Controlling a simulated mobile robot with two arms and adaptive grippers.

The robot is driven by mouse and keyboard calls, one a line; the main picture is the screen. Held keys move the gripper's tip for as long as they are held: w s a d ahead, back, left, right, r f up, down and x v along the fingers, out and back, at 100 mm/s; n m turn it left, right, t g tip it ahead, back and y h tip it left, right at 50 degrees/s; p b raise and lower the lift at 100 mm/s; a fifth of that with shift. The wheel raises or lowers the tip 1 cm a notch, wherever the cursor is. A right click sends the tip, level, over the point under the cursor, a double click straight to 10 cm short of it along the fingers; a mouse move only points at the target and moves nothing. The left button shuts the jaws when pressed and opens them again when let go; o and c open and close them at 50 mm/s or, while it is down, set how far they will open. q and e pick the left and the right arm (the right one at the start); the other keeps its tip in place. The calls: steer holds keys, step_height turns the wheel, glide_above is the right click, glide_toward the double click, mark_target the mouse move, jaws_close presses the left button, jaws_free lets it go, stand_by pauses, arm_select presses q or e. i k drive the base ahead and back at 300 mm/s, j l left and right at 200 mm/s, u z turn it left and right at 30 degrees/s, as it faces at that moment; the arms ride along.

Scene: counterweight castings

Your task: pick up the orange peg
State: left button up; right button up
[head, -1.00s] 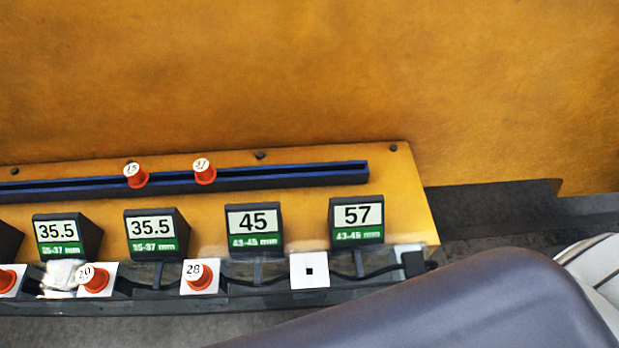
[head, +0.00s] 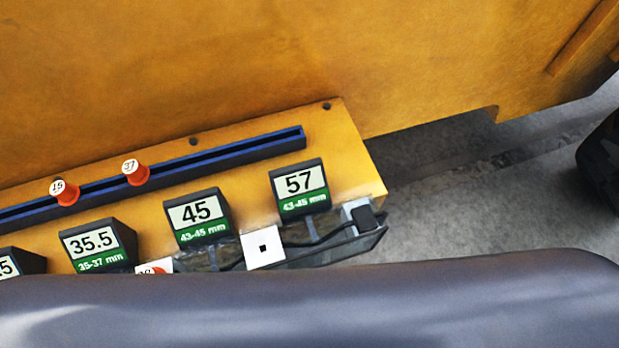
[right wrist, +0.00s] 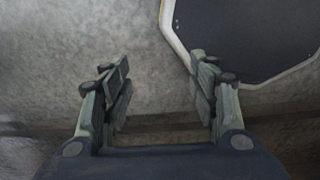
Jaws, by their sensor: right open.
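Two orange pegs stand in the dark blue slotted rail (head: 240,150) in the head view. The peg marked 15 (head: 67,194) is on the left and the peg marked 37 (head: 136,174) is to its right. Another orange peg (head: 155,269), at a white square plate, is mostly hidden behind my arm. My right gripper (right wrist: 160,88) is open and empty in the right wrist view, over grey floor and away from the pegs. My left gripper is not in view.
Display blocks marked 35.5 (head: 95,243), 45 (head: 198,213) and 57 (head: 299,184) stand below the rail. A white plate with an empty square hole (head: 263,248) is bare. Grey floor (head: 470,210) lies right of the yellow panel. A dark panel with a pale edge (right wrist: 250,35) is in the right wrist view.

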mark_target(67, 195)
steer(key=k+u, duration=0.1)
steer(key=u, duration=0.9)
steer(key=z, duration=1)
steer(key=u, duration=1.7)
